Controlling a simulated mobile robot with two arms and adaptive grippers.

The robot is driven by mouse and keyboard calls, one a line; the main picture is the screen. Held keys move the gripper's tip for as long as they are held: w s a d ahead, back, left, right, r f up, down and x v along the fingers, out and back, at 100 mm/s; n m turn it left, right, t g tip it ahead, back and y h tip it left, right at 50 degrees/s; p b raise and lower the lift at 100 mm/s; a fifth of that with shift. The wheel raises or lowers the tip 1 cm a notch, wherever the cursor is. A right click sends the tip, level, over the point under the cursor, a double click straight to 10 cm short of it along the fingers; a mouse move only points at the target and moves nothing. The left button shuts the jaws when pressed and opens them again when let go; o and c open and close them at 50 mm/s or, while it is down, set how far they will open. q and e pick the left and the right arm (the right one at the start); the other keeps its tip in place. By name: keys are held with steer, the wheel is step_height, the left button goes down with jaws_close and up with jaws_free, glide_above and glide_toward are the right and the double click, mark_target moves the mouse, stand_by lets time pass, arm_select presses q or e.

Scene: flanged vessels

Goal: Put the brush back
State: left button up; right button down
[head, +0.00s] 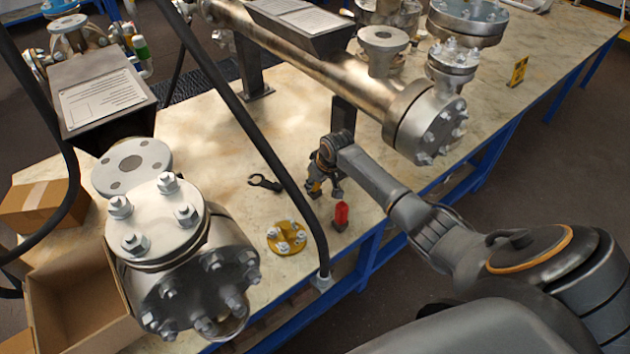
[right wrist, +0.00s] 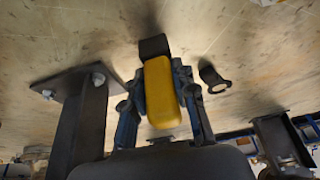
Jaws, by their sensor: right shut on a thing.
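The brush (right wrist: 158,90) has a yellow handle and a dark block at its far end. In the right wrist view it lies between the fingers of my right gripper (right wrist: 158,76), which is shut on it. In the head view my right gripper (head: 325,188) is over the table, near its front edge, below the long pipe vessel. There the brush is mostly hidden by the fingers; only a small yellowish bit shows. I cannot tell whether the brush touches the table. My left gripper is not in view.
A red item (head: 341,216) stands close to my right gripper. A dark ring spanner (head: 264,183) and a yellow flange with bolts (head: 287,238) lie to the left. The pipe vessel (head: 330,85) and a bolted vessel (head: 180,255) stand around. An open cardboard box (head: 75,300) is at lower left.

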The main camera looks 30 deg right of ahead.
steer(key=shift+f, duration=0.5)
steer(key=shift+c, duration=2.4)
jaws_free()
step_height(320, 180, up, 7)
steer(key=p, duration=0.7)
steer(key=shift+r, duration=0.1)
